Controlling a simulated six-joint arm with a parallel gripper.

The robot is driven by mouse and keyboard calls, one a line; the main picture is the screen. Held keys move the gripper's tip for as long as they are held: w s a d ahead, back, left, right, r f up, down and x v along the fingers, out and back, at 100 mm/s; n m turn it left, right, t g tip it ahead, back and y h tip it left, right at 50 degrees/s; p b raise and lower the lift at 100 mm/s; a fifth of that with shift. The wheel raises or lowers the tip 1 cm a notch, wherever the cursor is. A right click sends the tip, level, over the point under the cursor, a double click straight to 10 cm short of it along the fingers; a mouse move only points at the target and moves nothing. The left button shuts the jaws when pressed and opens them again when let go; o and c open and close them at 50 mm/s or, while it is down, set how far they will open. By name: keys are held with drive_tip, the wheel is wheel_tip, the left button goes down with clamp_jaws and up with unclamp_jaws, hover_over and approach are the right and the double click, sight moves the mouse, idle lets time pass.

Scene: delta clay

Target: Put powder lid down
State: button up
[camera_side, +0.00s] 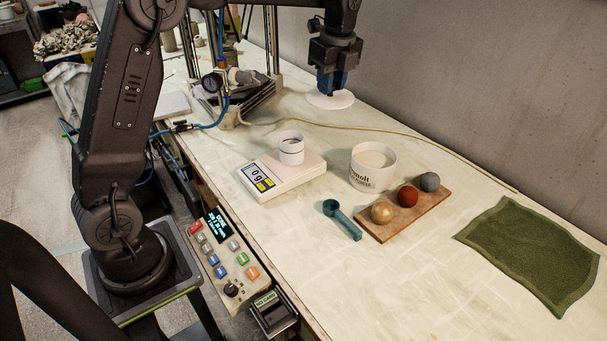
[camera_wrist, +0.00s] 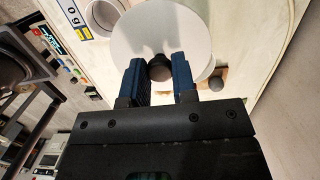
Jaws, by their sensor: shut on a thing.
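The powder lid (camera_side: 330,99) is a white disc at the back of the table, near the wall. My gripper (camera_side: 331,85) points down and is shut on the lid's dark knob. In the wrist view the lid (camera_wrist: 190,25) spreads beyond my gripper's blue fingers (camera_wrist: 160,78), with the round knob (camera_wrist: 160,69) between them. The lid is at or just above the table; I cannot tell whether it touches. The open powder tub (camera_side: 372,168), white with black lettering, stands in the middle of the table with pale powder inside.
A scale (camera_side: 282,175) bears a small white cup (camera_side: 291,148). A teal scoop (camera_side: 342,219) and a wooden board (camera_side: 404,214) with three balls lie near the tub. A green cloth (camera_side: 530,254) is at right. A press stand (camera_side: 249,97) stands left of my gripper; a thin hose crosses the table.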

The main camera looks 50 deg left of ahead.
drive_tip(key=s+d+f+n, duration=0.1)
drive_tip(key=s+f, duration=0.3)
drive_tip(key=s, duration=0.8)
drive_tip(key=s+d+f, duration=0.1)
drive_tip(key=s+f, duration=0.2)
drive_tip(key=s, duration=0.9)
hover_over(281, 238)
wheel_tip(281, 238, down, 7)
drive_tip(key=shift+d+f, duration=0.1)
drive_tip(key=shift+d, duration=0.05)
drive_tip(key=shift+d+f, duration=0.15)
drive_tip(key=shift+f, duration=1.95)
drive_tip(key=shift+f, duration=0.1)
drive_tip(key=o, duration=0.5)
drive_tip(key=shift+c, duration=0.2)
drive_tip(key=o, duration=0.4)
drive_tip(key=shift+o, duration=0.2)
